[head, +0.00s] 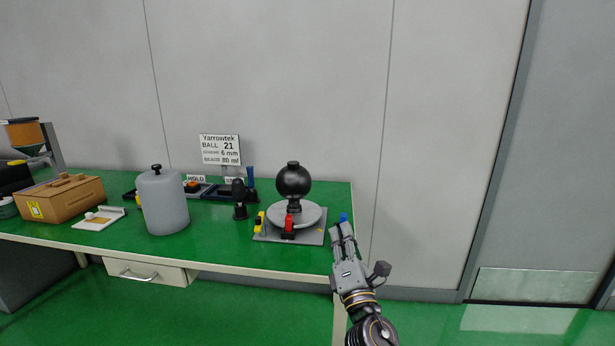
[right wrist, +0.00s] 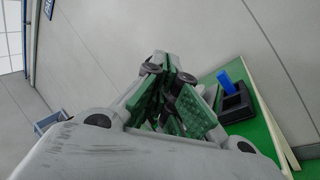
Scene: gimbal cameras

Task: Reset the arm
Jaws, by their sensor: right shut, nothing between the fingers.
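My right gripper (head: 342,228) is in the head view at the right end of the green table (head: 110,243), its fingers pointing up and away. It is shut and holds nothing. In the right wrist view its fingers (right wrist: 170,85) fill the middle, with green pads close together. The gripper is to the right of the grey plate stand that bears a dark ball (head: 293,180), and apart from it. My left gripper is not in the head view.
On the table stand a grey canister (head: 163,203), a wooden box (head: 60,197), a white tray (head: 99,218) and a dark upright tool (head: 239,197). A red clamp (head: 289,225) sits at the plate's front. A sign (head: 220,149) stands behind. The floor at right is clear.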

